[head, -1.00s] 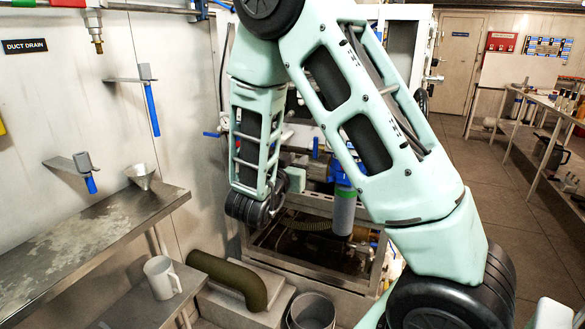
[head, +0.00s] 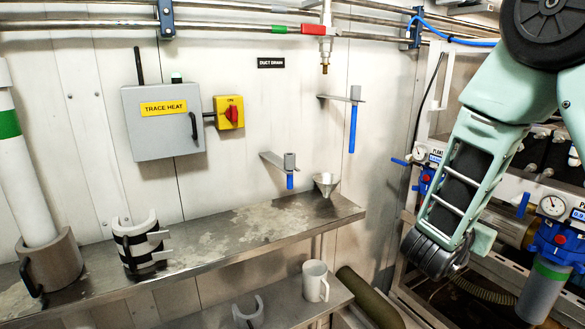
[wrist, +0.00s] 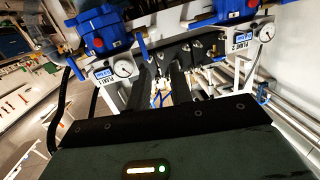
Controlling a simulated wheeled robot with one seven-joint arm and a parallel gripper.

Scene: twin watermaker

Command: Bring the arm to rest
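My arm (head: 468,185) is pale green with dark joints and hangs bent at the right side of the head view. Its lowest visible part is a dark rounded joint beside the machine frame. My gripper is not clearly seen in the head view. In the wrist view the dark housing of my gripper (wrist: 150,140) fills the bottom, with a lit strip and a green light.
Blue-topped plant units with gauges (head: 552,205) stand close behind the arm at right. A steel shelf (head: 215,245) on the left wall bears a funnel (head: 326,184) and a clamp-like holder (head: 140,245). A white mug (head: 315,282) stands on the lower shelf. A trace heat box (head: 163,120) is on the wall.

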